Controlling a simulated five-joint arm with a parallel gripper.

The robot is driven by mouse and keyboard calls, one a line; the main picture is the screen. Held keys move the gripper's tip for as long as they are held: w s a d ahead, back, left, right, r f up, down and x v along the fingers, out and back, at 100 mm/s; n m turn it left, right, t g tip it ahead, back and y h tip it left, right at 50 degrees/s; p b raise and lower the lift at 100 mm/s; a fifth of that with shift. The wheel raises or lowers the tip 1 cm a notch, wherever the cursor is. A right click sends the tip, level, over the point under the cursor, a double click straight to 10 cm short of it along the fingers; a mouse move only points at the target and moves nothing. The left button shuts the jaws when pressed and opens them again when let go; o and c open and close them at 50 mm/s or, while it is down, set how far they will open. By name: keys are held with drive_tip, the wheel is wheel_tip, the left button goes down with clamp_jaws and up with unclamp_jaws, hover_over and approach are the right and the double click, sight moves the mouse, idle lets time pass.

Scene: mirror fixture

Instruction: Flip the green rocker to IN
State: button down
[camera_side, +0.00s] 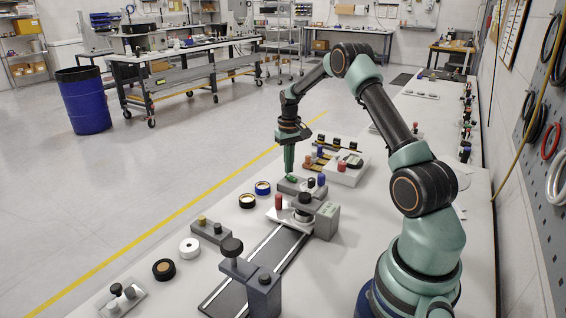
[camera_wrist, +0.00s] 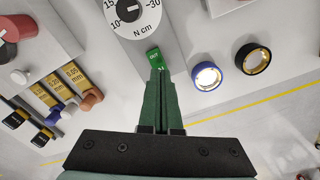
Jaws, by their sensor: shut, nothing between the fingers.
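The green rocker (camera_wrist: 154,58) sits on a grey housing just ahead of my fingertips in the wrist view. White lettering shows on its face, but it is too small to read surely. In the side view the rocker (camera_side: 292,179) is a small green patch on the grey block (camera_side: 313,193). My gripper (camera_side: 289,174) points down from above it, its green fingers together and empty. In the wrist view my gripper (camera_wrist: 160,74) is at the rocker's near end and covers part of it. I cannot tell whether they touch.
A dial marked N cm (camera_wrist: 130,10) lies beyond the rocker. A blue-rimmed roll (camera_wrist: 206,76) and a black-rimmed roll (camera_wrist: 252,63) lie right. A red knob (camera_side: 278,201) stands close by in the side view.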

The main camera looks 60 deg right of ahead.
sight(289, 176)
drive_tip(key=shift+f, duration=0.85)
idle(0.4)
drive_tip(key=shift+r, duration=3.55)
drive_tip(key=s+a+r+n+t, duration=0.2)
drive_tip(key=s+a+r+n, duration=0.1)
drive_tip(key=a+r, duration=1.15)
drive_tip(key=s+a+n+t, duration=0.3)
drive_tip(key=s+a, duration=0.8)
drive_tip(key=a, duration=0.4)
drive_tip(key=shift+f+t, duration=0.3)
